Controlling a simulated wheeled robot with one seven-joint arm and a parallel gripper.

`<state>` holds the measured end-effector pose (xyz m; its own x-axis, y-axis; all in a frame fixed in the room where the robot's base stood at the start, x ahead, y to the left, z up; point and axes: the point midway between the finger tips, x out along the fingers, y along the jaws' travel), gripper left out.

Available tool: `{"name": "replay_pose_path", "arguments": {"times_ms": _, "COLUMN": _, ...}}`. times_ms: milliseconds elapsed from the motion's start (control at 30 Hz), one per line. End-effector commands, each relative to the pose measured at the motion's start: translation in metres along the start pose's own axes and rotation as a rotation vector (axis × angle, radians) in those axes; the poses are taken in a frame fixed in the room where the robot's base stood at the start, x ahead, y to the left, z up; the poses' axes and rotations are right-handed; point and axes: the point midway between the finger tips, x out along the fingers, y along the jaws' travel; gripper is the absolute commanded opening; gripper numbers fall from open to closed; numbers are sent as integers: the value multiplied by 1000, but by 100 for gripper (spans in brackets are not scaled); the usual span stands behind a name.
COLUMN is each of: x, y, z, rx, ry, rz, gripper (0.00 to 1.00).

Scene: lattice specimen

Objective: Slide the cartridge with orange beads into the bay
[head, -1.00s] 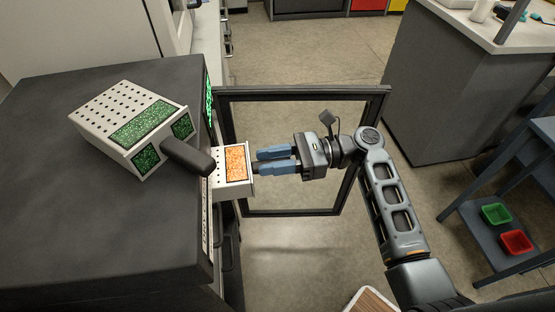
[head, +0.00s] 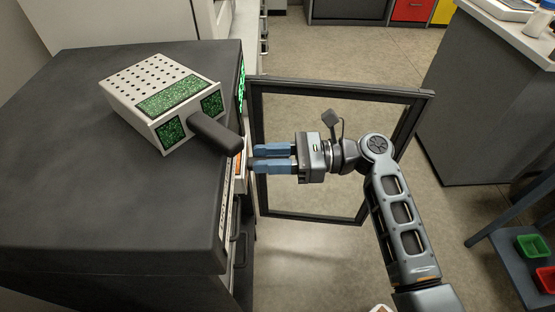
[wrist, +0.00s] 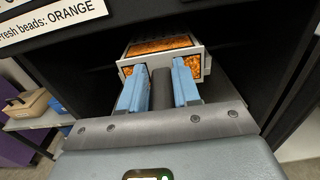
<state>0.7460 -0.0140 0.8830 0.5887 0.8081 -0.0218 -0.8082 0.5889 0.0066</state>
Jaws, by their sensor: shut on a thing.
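The orange-bead cartridge (wrist: 187,47) is a pale box with orange windows. In the wrist view it sits mostly inside the dark bay (wrist: 232,60), with its front face and dark handle toward me. My gripper (wrist: 160,84) is shut on that handle, one blue finger on each side. In the head view only a thin strip of the cartridge (head: 239,162) shows at the cabinet front; the cabinet top hides the rest. My gripper (head: 257,158) is just outside the cabinet front there. How deep the cartridge sits is hard to tell.
A green-bead cartridge (head: 165,90) lies on the cabinet top (head: 90,200), its dark handle overhanging the front edge. The open framed door (head: 400,94) stands behind and beside my arm. A label (wrist: 50,20) reading "Fresh beads: ORANGE" is at the bay's upper left. Green (head: 535,246) and red bins stand at right.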

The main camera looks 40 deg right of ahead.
Motion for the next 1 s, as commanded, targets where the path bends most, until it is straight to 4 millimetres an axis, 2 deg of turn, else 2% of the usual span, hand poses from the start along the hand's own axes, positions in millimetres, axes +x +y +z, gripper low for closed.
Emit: {"name": "replay_pose_path", "arguments": {"times_ms": 1000, "x": 64, "y": 0, "z": 0, "rx": -1, "ry": -1, "rz": 2, "gripper": 0}}
